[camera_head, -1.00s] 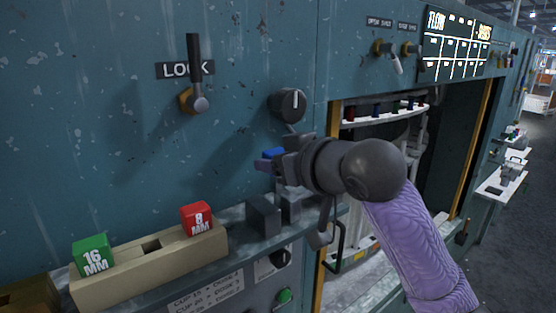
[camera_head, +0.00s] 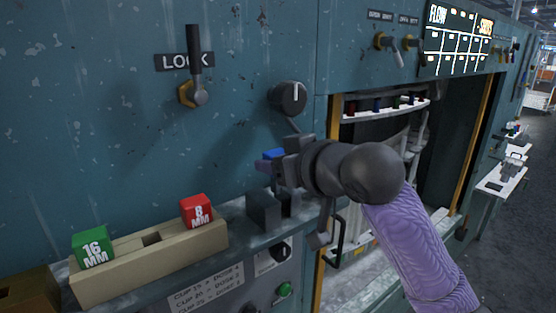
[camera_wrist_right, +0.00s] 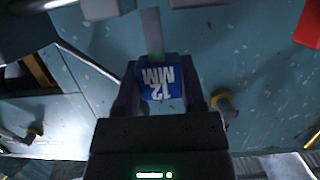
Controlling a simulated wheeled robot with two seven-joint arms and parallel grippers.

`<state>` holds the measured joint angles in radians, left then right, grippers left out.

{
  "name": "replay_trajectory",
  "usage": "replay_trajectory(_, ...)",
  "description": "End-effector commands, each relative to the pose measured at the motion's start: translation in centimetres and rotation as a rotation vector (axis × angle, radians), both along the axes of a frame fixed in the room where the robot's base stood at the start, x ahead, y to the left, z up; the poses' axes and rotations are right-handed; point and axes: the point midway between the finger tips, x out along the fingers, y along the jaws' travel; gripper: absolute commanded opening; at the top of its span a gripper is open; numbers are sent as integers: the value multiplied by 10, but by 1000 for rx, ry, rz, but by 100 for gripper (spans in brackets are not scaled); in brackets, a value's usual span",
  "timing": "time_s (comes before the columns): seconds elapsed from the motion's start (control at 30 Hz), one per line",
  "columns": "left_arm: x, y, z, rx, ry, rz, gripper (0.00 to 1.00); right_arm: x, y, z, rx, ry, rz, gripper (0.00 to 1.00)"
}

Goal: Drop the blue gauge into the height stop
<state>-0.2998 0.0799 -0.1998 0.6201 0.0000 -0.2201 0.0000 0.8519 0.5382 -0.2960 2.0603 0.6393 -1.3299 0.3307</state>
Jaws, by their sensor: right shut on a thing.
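My right gripper (camera_head: 280,163) is shut on the blue gauge (camera_head: 274,154), which is mostly hidden by the fingers in the head view. In the right wrist view the blue gauge (camera_wrist_right: 160,82) sits between both fingers and shows "12 MM" upside down. The dark grey blocks on the ledge, which look like the height stop (camera_head: 263,210), stand just below the gripper. The gauge is held above them, apart from them. The gripper and arm hide part of the area behind these blocks. My left gripper is not in view.
A beige rack (camera_head: 150,268) to the left holds a green 16 MM gauge (camera_head: 93,247) and a red 8 MM gauge (camera_head: 196,211), with an empty slot between them. A dark knob (camera_head: 288,98) and the LOCK lever (camera_head: 196,75) project from the wall above.

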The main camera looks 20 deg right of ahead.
Motion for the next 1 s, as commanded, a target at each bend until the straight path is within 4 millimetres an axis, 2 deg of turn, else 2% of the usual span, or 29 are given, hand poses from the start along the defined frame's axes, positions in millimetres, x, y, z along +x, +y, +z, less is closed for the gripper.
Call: replay_trajectory(1.0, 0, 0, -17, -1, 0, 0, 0, 0, 0, -26, 0, 0, 0, 0)
